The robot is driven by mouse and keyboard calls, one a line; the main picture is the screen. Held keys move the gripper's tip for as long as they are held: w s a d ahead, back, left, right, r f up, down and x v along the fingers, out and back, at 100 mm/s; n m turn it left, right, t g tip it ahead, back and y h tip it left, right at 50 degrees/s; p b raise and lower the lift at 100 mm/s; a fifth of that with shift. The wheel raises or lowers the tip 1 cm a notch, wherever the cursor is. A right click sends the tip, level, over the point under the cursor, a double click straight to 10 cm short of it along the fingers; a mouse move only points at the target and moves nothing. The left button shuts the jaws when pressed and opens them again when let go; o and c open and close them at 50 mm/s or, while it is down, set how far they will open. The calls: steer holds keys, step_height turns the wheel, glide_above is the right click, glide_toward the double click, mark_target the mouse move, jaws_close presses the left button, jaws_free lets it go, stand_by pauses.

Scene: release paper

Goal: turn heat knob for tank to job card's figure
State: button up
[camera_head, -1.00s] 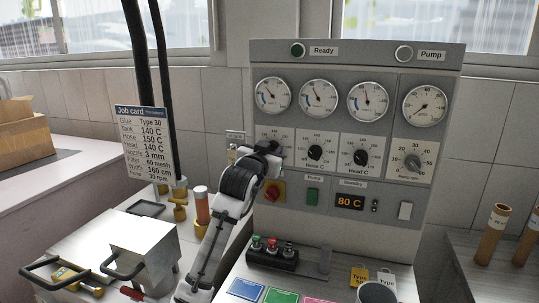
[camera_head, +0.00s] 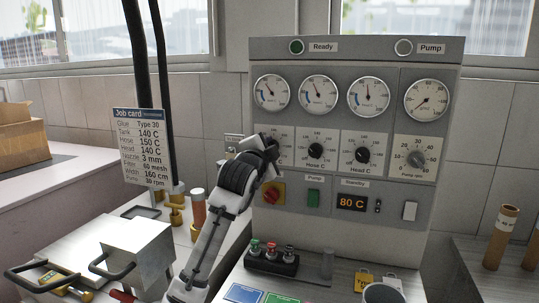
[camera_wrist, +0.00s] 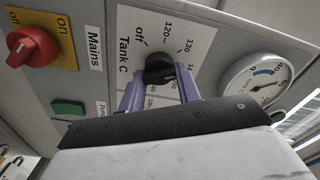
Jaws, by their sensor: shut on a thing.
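The Tank C dial (camera_wrist: 178,38) has a black knob (camera_wrist: 159,69) in the wrist view. My gripper (camera_wrist: 160,88) has its purple fingers on both sides of that knob and is shut on it. The scale shows off, 120 and 130, with further figures partly hidden by the fingers; I cannot tell the pointer's exact setting. In the head view my gripper (camera_head: 271,152) is at the panel's left dial (camera_head: 286,146) and hides the knob. The job card (camera_head: 140,148) at left reads Tank 140 C.
The Hose C knob (camera_head: 316,150) and Head C knob (camera_head: 362,155) are to the right. The red Mains switch (camera_head: 271,193) and green Pump button (camera_head: 312,197) are below. Gauges (camera_head: 319,93) line the top.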

steer(key=m+b, duration=0.1)
steer(key=m, duration=0.3)
steer(key=shift+f+m, duration=0.1)
steer(key=shift+m, duration=0.2)
stand_by(0.3)
steer(key=o, duration=1)
steer(key=b+v, duration=0.4)
steer(key=v, duration=1)
